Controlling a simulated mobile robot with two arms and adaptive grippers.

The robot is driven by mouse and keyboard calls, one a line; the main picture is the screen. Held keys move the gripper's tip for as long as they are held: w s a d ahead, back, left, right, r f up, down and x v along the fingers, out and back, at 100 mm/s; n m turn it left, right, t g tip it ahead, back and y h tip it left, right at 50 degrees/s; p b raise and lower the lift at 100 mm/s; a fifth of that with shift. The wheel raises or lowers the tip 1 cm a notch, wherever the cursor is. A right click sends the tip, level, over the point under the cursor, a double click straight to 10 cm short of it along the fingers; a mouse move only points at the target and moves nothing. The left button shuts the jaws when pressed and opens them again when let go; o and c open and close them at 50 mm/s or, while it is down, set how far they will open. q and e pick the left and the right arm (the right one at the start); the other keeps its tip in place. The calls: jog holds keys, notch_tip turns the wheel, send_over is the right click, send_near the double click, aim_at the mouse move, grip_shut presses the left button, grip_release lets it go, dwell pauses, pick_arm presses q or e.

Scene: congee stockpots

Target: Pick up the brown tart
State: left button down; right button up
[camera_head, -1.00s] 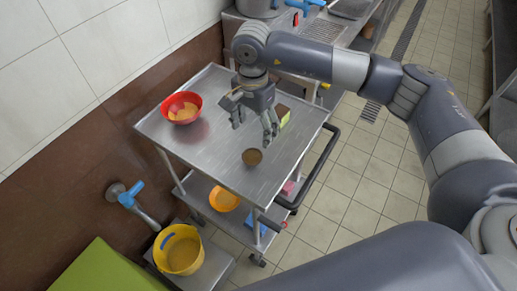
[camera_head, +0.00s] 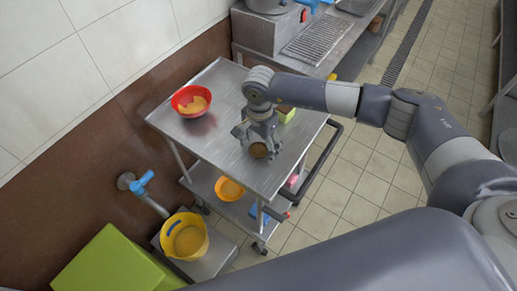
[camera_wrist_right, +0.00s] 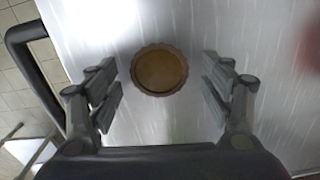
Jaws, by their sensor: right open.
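The brown tart (camera_head: 259,151) is a small round piece with a crimped rim, lying on the top of the steel cart (camera_head: 222,98). In the right wrist view the tart (camera_wrist_right: 159,70) sits between my two finger lines, a little beyond the fingertips, with a gap on each side. My right gripper (camera_head: 256,146) is open over the tart, and its fingers (camera_wrist_right: 160,88) stand apart on both sides of it. I cannot tell the exact height above the cart. My left gripper is not in view.
A red bowl (camera_head: 191,101) with yellowish food stands at the cart's left. A green-sided block (camera_head: 287,115) is partly hidden behind my right gripper. The lower shelf holds an orange bowl (camera_head: 229,189). A yellow bucket (camera_head: 185,238) stands lower left. The cart's handle (camera_head: 325,160) is at its right.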

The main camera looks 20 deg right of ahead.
jog(key=c, duration=1.1)
jog(key=shift+r, duration=0.2)
